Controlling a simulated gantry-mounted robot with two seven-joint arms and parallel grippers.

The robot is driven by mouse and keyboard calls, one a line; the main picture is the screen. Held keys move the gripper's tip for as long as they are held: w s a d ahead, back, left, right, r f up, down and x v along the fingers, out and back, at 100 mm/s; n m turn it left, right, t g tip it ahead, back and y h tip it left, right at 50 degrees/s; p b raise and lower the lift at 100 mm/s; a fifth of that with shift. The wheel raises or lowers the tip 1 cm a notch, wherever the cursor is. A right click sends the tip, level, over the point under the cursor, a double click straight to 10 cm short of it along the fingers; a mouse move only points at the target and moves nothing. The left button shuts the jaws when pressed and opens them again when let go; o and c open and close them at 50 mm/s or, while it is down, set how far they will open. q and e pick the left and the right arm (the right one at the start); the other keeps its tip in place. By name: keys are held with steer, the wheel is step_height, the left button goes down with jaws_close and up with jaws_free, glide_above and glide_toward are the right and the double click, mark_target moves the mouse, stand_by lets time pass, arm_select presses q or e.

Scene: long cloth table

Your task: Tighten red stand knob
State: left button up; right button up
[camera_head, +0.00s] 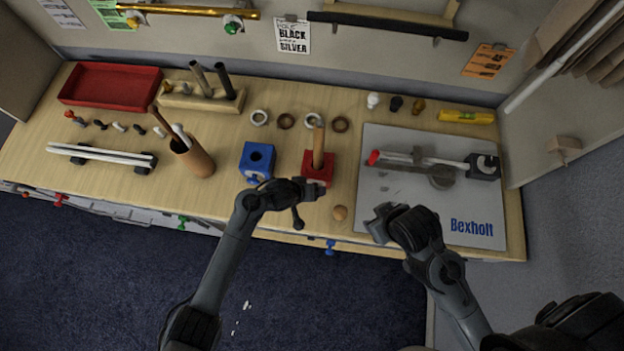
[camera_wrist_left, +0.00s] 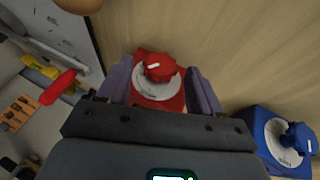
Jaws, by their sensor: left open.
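The red stand (camera_head: 318,168) is a red block near the table's front edge, with a wooden rod (camera_head: 319,140) standing upright in it. In the left wrist view its red knob (camera_wrist_left: 158,68) sits on a white dial (camera_wrist_left: 156,84) on the face of the block (camera_wrist_left: 148,58). My left gripper (camera_head: 312,191) is at the front of the red stand. In the left wrist view its open fingers (camera_wrist_left: 160,88) lie on either side of the dial and knob, with gaps to the knob. My right gripper (camera_head: 381,224) is empty-looking above the front left of the grey board; its finger gap is unclear.
A blue stand (camera_head: 257,158) with a blue knob is just left of the red one; it also shows in the left wrist view (camera_wrist_left: 283,140). A wooden ball (camera_head: 340,213) lies to the right. A grey board (camera_head: 400,145) holds a red-tipped tool. Several rings lie behind.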

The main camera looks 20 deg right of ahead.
arm_select(q)
steer(key=shift+x, duration=0.8)
steer(key=c, duration=1.1)
